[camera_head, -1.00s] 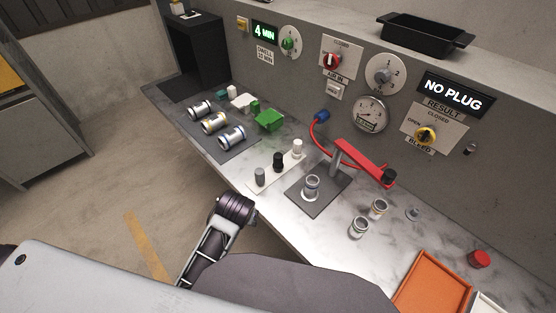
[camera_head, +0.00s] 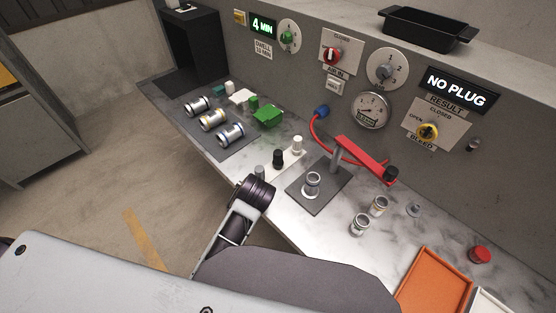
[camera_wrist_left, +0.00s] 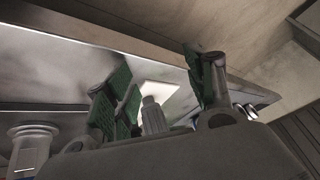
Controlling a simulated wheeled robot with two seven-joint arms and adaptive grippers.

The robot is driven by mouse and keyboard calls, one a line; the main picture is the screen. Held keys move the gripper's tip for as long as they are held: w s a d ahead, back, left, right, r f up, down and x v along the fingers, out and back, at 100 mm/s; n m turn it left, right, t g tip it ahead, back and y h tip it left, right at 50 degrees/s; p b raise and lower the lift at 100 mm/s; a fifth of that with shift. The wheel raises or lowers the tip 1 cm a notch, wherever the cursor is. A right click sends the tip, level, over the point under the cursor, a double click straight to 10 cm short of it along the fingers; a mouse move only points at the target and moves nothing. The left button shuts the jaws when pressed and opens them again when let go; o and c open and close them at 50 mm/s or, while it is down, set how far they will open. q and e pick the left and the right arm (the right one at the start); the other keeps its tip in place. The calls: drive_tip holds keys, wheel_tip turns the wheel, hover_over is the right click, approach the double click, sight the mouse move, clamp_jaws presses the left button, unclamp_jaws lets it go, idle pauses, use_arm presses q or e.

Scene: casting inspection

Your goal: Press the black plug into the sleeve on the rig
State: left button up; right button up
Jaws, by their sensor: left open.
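The black plug (camera_head: 278,159) stands upright on a white strip (camera_head: 287,162), between a grey plug (camera_head: 260,172) and a white plug (camera_head: 297,144). The metal sleeve (camera_head: 312,184) stands on the rig's dark plate (camera_head: 330,191), right of the strip. My left arm reaches the bench's front edge by the grey plug; its fingers are hidden in the head view. In the left wrist view my left gripper (camera_wrist_left: 160,90) is open, with a grey plug-like piece (camera_wrist_left: 152,115) visible between its green-padded fingers. I cannot make out the black plug there. My right gripper is out of view.
A red lever (camera_head: 362,158) overhangs behind the sleeve. Two loose sleeves (camera_head: 370,214) stand to its right, and an orange tray (camera_head: 433,284) lies further right. Several sleeves lie on a dark mat (camera_head: 235,150) at left. The result display (camera_head: 457,88) reads NO PLUG.

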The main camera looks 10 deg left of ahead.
use_arm(q)
drive_tip(key=w+d+r+n+y, duration=0.1)
drive_tip(key=w, duration=0.1)
drive_tip(key=w+d+r+n+t+y, duration=0.1)
drive_tip(key=w+d+r, duration=0.1)
drive_tip(key=w+d+r+t, duration=0.1)
drive_tip(key=w+d+r, duration=0.1)
drive_tip(key=w, duration=0.1)
drive_tip(key=shift+w+r+n+y, duration=0.1)
drive_tip(key=shift+r+n+y, duration=0.1)
drive_tip(key=shift+n+y, duration=0.2)
drive_tip(key=w+d+r+n+t+y, duration=0.3)
drive_tip(key=w+d+r, duration=0.1)
drive_tip(key=r, duration=0.4)
drive_tip(key=shift+w+d+r, duration=0.4)
drive_tip(key=shift+d, duration=0.35)
drive_tip(key=shift+f, duration=0.15)
drive_tip(key=p, duration=0.1)
approach(281, 156)
drive_tip(key=x, duration=0.4)
drive_tip(key=shift+a+f, duration=0.1)
drive_tip(key=shift+a, duration=0.05)
drive_tip(key=shift+w+a+f, duration=0.25)
drive_tip(key=shift+w+a, duration=0.15)
drive_tip(key=shift+w, duration=0.1)
